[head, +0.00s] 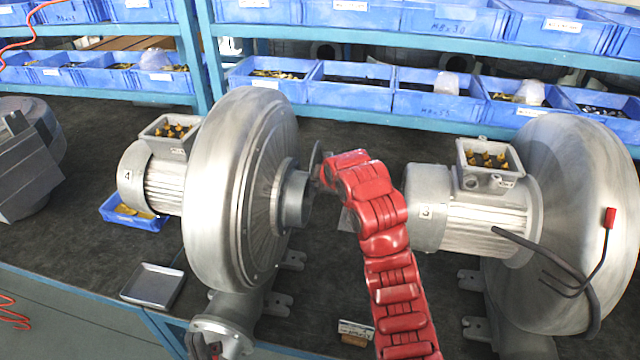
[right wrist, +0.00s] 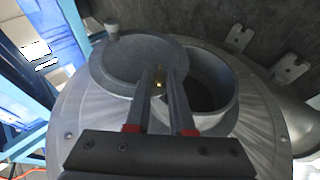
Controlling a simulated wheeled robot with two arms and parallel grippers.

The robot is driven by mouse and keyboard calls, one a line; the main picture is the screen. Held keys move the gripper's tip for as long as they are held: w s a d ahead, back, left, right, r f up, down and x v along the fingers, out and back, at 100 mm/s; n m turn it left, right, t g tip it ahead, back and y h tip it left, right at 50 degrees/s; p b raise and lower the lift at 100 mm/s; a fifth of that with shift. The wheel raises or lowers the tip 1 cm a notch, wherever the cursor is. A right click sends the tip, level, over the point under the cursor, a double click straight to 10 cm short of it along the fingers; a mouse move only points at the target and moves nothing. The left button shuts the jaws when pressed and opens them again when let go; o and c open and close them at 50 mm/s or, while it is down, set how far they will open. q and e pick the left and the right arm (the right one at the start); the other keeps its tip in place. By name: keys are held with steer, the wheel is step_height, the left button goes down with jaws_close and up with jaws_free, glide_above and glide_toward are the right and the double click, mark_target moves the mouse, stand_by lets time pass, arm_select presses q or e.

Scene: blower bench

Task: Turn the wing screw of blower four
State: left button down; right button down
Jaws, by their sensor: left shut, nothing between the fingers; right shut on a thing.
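Blower four (head: 240,190) stands on the bench left of centre, its motor marked 4. It also fills the right wrist view (right wrist: 85,130). Its round cover disc (right wrist: 135,50) lies partly across the inlet (right wrist: 215,85), leaving the right side open. My right gripper (right wrist: 160,72) is at the disc's edge, shut on the small brass-coloured wing screw (right wrist: 158,86), mostly hidden between the fingers. In the head view my red right arm reaches the inlet, hiding fingers and screw.
Another blower (head: 560,200) with a black cable stands close on the right. A small metal tray (head: 153,285) lies at the bench's front edge, and a small blue bin (head: 130,215) sits under blower four's motor. Blue shelves with bins (head: 345,85) line the back.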

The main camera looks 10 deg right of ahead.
steer(key=g+b, duration=0.2)
steer(key=g, duration=0.1)
steer(key=m+g+y+b, duration=0.1)
steer(key=b, duration=0.1)
steer(key=shift+w+d+r+g, duration=0.15)
steer(key=shift+w+r+g, duration=0.1)
steer(key=shift+w+g, duration=0.15)
stand_by(0.3)
steer(key=c, duration=0.8)
jaws_free()
steer(key=shift+r, duration=0.1)
